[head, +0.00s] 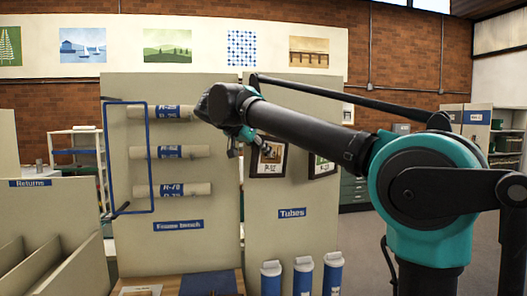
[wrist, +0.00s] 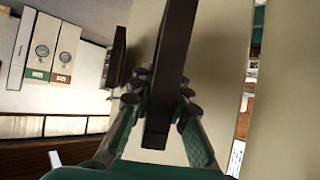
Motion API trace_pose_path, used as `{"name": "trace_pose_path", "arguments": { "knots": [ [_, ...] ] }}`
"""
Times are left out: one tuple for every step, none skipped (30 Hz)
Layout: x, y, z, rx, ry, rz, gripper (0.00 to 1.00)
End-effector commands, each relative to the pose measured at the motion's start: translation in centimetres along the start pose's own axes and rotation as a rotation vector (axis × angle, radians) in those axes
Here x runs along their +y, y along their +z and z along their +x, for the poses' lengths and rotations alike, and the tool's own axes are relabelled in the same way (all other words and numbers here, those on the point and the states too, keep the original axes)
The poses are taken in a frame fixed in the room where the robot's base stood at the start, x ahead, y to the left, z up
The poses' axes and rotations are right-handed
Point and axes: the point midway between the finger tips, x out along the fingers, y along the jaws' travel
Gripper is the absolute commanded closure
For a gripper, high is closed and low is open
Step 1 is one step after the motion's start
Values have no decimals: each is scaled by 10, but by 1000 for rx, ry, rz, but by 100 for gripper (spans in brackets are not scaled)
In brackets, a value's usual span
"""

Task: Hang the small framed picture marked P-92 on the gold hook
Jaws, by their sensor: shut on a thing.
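A small dark-framed picture (head: 268,160), whose label seems to read P-92, is upright in front of the beige Tubes panel in the head view. My gripper (head: 243,143) is at its upper left. In the wrist view my gripper (wrist: 160,101) is shut on the dark frame (wrist: 172,55), seen edge-on between its fingers. A second dark-framed picture (head: 322,166) is to the right, partly behind my arm; a dark frame edge (wrist: 115,57) also shows in the wrist view. I cannot make out the gold hook, nor whether the held frame touches the panel.
A blue rectangular outline frame (head: 106,160) and several labelled rolls (head: 172,190) are on the left panel, marked Frame bench. Several blue tubes (head: 303,275) stand below the Tubes sign (head: 292,213). A Returns bin (head: 62,222) is at the lower left.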

Motion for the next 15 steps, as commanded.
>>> {"name": "trace_pose_path", "arguments": {
  "knots": [
    [-1,-1,0,1,0,0,100],
    [-1,-1,1,1,0,0,100],
    [-2,-1,1,1,0,0,100],
    [-2,-1,1,1,0,0,100],
    [-2,-2,2,1,0,0,100],
    [-3,-2,2,1,0,0,100],
    [-3,-2,2,1,0,0,100],
    [-4,-2,3,1,0,0,100],
    [-4,-2,3,1,0,0,100],
    [-5,-3,3,1,0,0,100],
    [-5,-3,4,1,0,0,100],
    [-6,-3,4,1,0,0,100],
    [-6,-3,4,1,0,0,100],
    [-7,-3,5,1,0,0,100],
    [-7,-4,5,1,0,0,100]
  ]
}}
